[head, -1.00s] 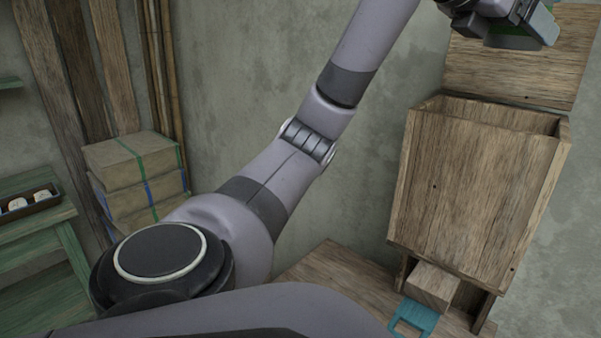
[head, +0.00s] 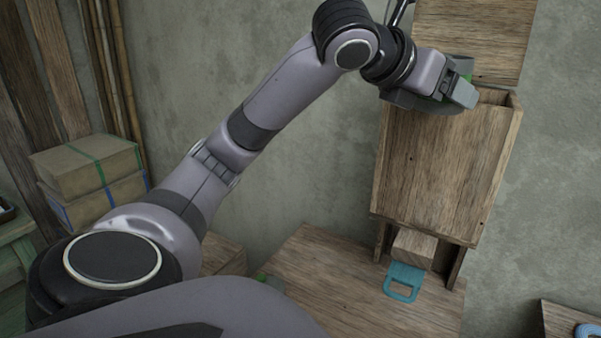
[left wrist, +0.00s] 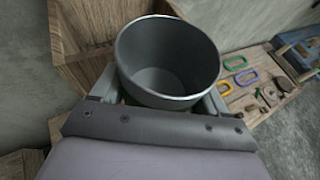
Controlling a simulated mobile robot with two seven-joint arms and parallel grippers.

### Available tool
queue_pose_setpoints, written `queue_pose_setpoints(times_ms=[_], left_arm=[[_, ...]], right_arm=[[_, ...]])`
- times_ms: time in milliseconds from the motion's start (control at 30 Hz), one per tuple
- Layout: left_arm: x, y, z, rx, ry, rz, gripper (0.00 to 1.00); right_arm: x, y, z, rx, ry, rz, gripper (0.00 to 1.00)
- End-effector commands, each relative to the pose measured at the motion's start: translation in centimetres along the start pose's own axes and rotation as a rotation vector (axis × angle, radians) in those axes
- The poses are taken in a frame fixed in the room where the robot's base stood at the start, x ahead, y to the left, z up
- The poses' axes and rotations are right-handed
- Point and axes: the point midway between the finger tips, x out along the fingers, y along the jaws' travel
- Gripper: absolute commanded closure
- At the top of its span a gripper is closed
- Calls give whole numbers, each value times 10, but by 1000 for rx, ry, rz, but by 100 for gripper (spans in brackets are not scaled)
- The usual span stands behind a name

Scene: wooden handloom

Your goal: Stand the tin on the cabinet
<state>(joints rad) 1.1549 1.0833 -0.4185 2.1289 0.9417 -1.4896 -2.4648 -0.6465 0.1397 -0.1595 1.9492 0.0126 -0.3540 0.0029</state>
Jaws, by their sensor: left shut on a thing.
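My left gripper (head: 455,90) is at the upper right of the head view, at the top edge of a tall wooden box. It is shut on the tin, a grey, round, open-topped vessel. The left wrist view shows the tin (left wrist: 168,60) between the fingers, its mouth towards the camera and its inside empty. In the head view the gripper hides most of the tin, and I cannot tell how far it tilts. I cannot tell for sure which piece is the cabinet. My right gripper is not in view.
The wooden box (head: 435,165) stands against the wall above a wooden top (head: 330,285). A wood block (head: 413,248) and a teal handle (head: 403,283) are below it. Strapped parcels (head: 90,165) are at the left. Coloured loops (left wrist: 235,63) lie on a board in the left wrist view.

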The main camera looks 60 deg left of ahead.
Motion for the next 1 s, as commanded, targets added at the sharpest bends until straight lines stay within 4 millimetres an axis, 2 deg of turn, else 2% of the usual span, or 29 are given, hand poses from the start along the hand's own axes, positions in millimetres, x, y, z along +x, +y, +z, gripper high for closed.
queue_pose_setpoints(times_ms=[33, 400, 700, 1000], left_arm=[[4, -6, -18, 7, 8, 2, 57], [29, -58, -144, 0, 10, -1, 57], [47, -92, -228, -9, 11, 5, 57], [61, -119, -295, -9, 8, 11, 57]], right_arm=[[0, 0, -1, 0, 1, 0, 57], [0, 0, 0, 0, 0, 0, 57], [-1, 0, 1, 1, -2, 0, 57], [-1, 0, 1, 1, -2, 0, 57]])
